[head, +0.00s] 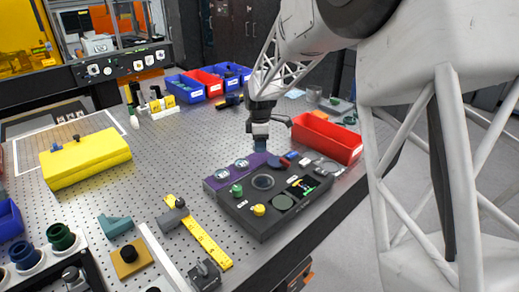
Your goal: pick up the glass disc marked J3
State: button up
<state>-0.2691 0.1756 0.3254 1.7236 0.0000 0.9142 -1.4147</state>
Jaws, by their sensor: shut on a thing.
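My gripper (260,146) is at the back edge of a black and purple instrument block (262,222), pointing down. It is shut on a small dark bluish thing at its fingertips, too small to identify here. Two silvery round pieces (222,174) sit on the purple strip of the block. A dark round window (263,182) and a dark green disc (283,202) are on its top face. No J3 mark can be read on any of them, so I cannot tell which is the J3 disc.
Green (236,190) and yellow (258,210) knobs stand up from the block. A red bin (327,138) is close on its right. A yellow case (85,158) and a yellow ruler (200,232) lie to the left. Perforated table between them is mostly clear.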

jog(key=s+d, duration=0.1)
jog(key=s, duration=0.4)
jog(key=s+d, duration=0.1)
jog(key=s, duration=0.4)
jog(key=s+d+r, duration=0.1)
jog(key=s+d, duration=0.1)
jog(key=s, duration=0.3)
jog(key=shift+s+r, duration=0.1)
jog(key=shift+s, duration=0.1)
dwell(0.4)
